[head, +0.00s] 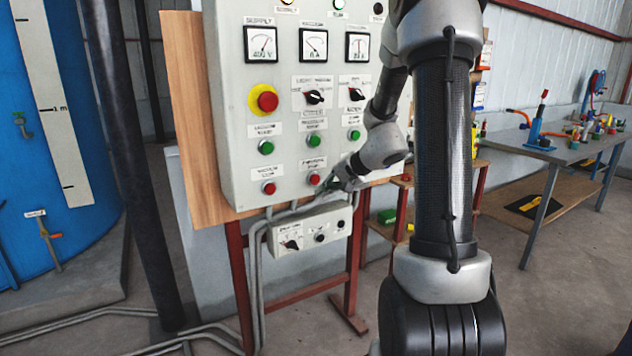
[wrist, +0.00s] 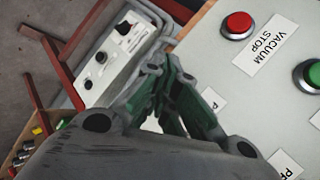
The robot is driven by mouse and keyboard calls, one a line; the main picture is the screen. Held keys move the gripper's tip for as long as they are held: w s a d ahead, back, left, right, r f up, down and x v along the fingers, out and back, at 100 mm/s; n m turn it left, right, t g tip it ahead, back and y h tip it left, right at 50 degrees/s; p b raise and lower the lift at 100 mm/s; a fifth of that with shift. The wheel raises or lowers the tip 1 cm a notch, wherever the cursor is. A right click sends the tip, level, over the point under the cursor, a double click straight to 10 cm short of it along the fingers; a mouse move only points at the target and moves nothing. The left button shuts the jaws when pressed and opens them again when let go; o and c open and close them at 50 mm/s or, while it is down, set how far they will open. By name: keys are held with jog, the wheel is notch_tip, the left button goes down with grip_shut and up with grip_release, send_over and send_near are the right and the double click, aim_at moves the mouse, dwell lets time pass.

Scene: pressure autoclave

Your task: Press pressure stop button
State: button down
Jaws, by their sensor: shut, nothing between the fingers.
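The pressure stop button (head: 314,178) is the red button in the bottom row of the grey control panel (head: 232,120), under its small white label. My gripper (head: 332,183) is just to the right of it in the head view, with its tips close to the panel face. I cannot tell whether they touch the button. In the wrist view my gripper (wrist: 152,72) is shut and empty, with green and grey fingers. The pressure stop button is hidden there, and a finger partly covers a label beginning with P (wrist: 213,100).
The red vacuum stop button (head: 269,188) is left of it and also shows in the wrist view (wrist: 238,24). Green buttons (head: 313,140) and a red emergency knob (head: 267,101) are higher up. A small switch box (head: 310,230) hangs below the panel.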

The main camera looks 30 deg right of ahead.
aim_at(319, 182)
jog(key=shift+w, duration=1.45)
dwell(0.4)
jog(key=shift+w, duration=0.3)
jog(key=shift+w+a, duration=0.1)
jog(key=shift+w, duration=0.35)
dwell(0.6)
jog(key=shift+s, duration=3.4)
